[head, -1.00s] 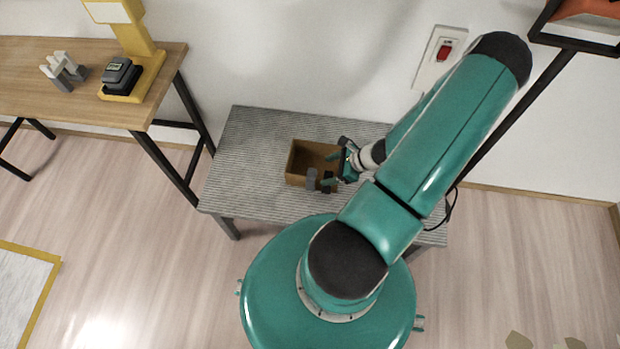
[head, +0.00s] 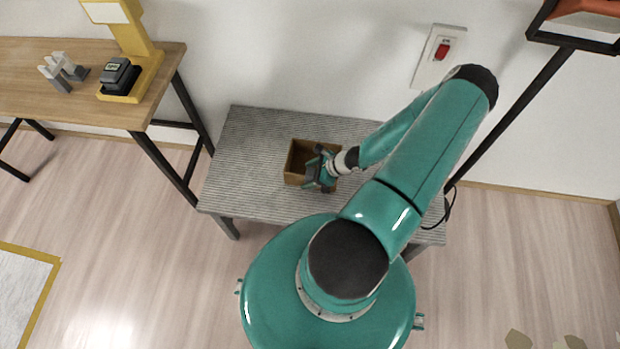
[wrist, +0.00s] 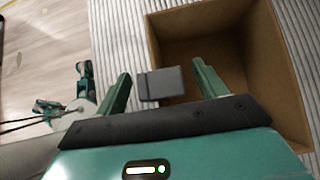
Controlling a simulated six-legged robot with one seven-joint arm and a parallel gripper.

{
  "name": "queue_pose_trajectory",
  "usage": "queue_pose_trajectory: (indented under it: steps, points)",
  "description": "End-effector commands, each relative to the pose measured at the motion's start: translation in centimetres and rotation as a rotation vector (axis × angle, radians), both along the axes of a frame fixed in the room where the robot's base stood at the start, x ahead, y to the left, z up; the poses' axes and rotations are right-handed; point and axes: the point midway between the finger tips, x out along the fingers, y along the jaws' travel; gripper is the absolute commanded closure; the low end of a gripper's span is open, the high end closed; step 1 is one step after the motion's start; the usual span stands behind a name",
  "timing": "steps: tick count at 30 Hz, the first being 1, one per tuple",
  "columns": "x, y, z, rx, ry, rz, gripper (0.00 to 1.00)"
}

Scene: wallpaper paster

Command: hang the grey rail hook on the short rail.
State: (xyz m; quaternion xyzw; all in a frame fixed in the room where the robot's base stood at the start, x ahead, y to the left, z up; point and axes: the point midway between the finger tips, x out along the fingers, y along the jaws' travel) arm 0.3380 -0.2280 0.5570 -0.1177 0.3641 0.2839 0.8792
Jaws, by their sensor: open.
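A grey block-like piece, which looks like the grey rail hook (wrist: 163,84), sits at the near wall of an open brown box (wrist: 262,95) in the wrist view. My gripper (wrist: 161,75) is open, with one finger on each side of the grey piece. A gap shows between the piece and each finger. I cannot make out the short rail in either view.
The box stands on a grey ribbed table (head: 250,150) with free room to its left. A wooden table (head: 60,105) at left holds a yellow stand (head: 140,75), a black device (head: 120,75) and grey-white pieces (head: 62,70). A red switch (head: 443,50) is on the wall.

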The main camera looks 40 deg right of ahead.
Motion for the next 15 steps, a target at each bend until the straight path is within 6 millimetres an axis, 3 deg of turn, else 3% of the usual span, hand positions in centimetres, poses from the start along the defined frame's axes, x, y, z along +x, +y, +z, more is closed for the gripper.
queue_pose_trajectory:
  steps: [2, 9, 15]
  points:
    - [-0.01, -0.01, 0.01, 0.0, 0.0, 0.0, 0.31]
    - [-0.03, -0.02, 0.03, 0.0, 0.0, 0.0, 0.76]
    - [-0.04, -0.03, 0.04, 0.0, 0.0, 0.0, 0.77]
